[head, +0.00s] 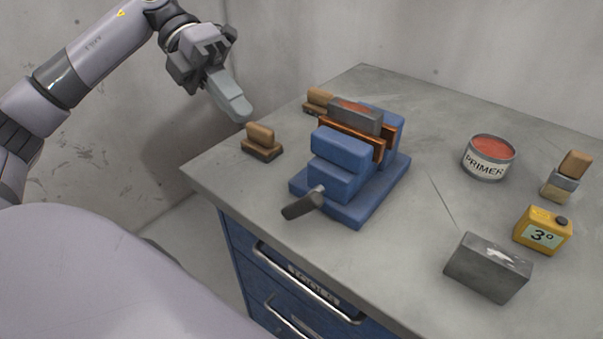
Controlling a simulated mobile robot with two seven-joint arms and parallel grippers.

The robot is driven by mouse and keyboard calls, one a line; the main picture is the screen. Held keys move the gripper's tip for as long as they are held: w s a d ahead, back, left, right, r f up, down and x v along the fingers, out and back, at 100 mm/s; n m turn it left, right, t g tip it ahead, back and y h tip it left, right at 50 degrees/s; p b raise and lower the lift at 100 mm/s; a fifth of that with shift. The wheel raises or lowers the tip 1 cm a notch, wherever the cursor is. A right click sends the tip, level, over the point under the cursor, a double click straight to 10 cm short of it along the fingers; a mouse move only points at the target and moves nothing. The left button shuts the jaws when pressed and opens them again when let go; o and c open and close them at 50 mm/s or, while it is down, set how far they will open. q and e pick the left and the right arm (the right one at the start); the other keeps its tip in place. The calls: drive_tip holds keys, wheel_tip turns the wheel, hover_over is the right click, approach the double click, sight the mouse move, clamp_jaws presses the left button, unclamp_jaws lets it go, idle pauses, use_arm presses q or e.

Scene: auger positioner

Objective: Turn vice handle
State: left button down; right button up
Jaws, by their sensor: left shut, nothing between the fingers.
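The blue vice (338,175) stands on the grey worktop, left of its middle. Its jaws have brown pads, with a grey block (354,116) with a reddish top between them. The vice handle (303,203), a dark bar on a short light shaft, sticks out of the vice's near side and lies slightly tilted. My left gripper (238,108) is shut and empty, raised near the worktop's left edge, up and left of the vice and apart from the handle. My right gripper is not in view.
A wooden-handled brush (262,142) lies left of the vice, another (319,100) behind it. Drawers with handles (308,282) are below the worktop (410,260).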

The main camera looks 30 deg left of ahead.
use_arm(q)
approach(303, 197)
drive_tip(key=x, duration=0.6)
drive_tip(key=shift+s+d+r, duration=0.15)
drive_tip(key=shift+s+r, duration=0.1)
drive_tip(key=shift+r, duration=0.1)
drive_tip(key=shift+d+f, duration=0.3)
drive_tip(key=shift+d, duration=0.05)
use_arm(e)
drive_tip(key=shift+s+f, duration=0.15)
